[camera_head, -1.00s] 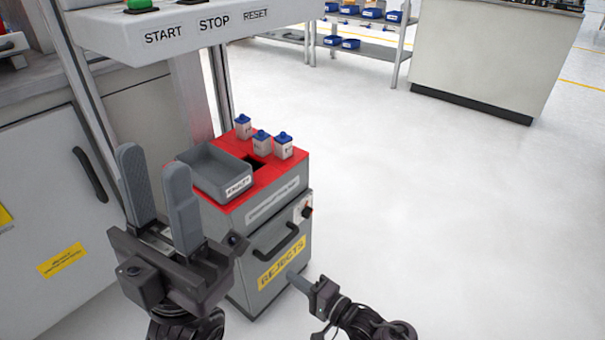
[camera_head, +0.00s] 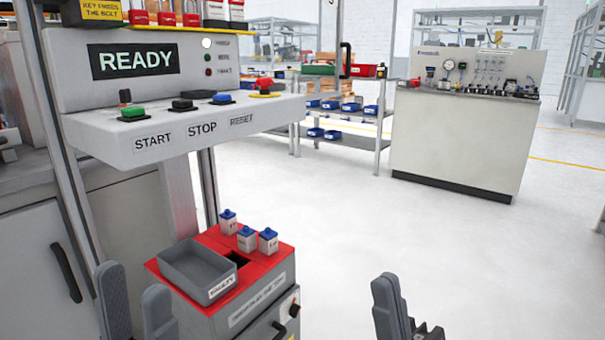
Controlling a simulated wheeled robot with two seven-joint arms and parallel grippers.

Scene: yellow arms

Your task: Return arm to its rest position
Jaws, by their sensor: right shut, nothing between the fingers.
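My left gripper (camera_head: 133,283) points up at the lower left, its two grey fingers apart with nothing between them. Its wrist is below the picture edge. My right gripper (camera_head: 384,283) points up at the bottom, right of the reject cabinet. Its grey fingers are together and it holds nothing. The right arm behind it is mostly out of view. Both grippers appear clear of the cabinet.
The red-topped reject cabinet (camera_head: 168,263) carries a grey tray (camera_head: 190,264) and three blue-capped bottles (camera_head: 247,238). A START/STOP/RESET panel (camera_head: 180,150) juts out above it. Open floor (camera_head: 450,250) lies to the right, before a gauge bench (camera_head: 450,145).

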